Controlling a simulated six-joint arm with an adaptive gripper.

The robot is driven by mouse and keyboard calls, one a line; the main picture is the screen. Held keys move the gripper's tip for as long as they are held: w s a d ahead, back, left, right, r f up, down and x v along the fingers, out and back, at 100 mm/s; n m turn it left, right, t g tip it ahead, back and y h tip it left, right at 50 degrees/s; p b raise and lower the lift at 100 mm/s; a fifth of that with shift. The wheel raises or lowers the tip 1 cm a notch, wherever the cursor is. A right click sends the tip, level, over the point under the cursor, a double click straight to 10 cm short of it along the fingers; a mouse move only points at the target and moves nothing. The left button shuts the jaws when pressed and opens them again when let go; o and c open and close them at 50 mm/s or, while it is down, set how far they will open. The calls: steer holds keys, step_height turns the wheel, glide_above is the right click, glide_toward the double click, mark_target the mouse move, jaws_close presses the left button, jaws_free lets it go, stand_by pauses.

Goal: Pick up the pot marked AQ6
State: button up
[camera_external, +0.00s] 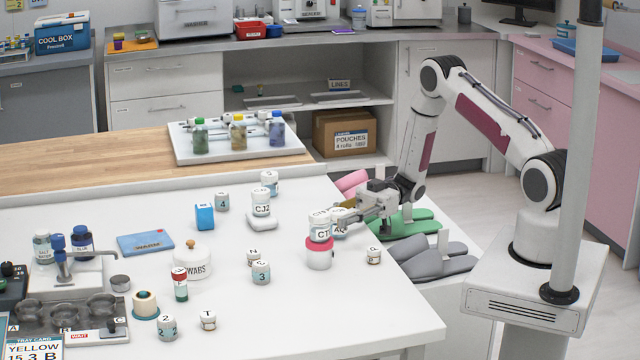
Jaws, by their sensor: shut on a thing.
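My gripper (350,218) is at the right part of the white table, reaching in from the right. It is shut on a small white pot (339,228), which is partly hidden by the fingers and by another pot in front. I cannot read this pot's mark, nor tell whether it is clear of the table. Directly in front and to the left, a white pot that seems marked C1 or CT (320,231) sits on a white container with a red rim (319,256). I cannot make out AQ6 on any pot.
Nearby stand a pot marked CJ2 (261,204) on a white block, a small pot (374,256) at the right edge, and a pot marked 3 (261,272). A swabs jar (193,261) stands further left. The front right of the table (350,305) is clear.

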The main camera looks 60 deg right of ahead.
mark_target(339, 211)
steer(key=shift+r, duration=4.6)
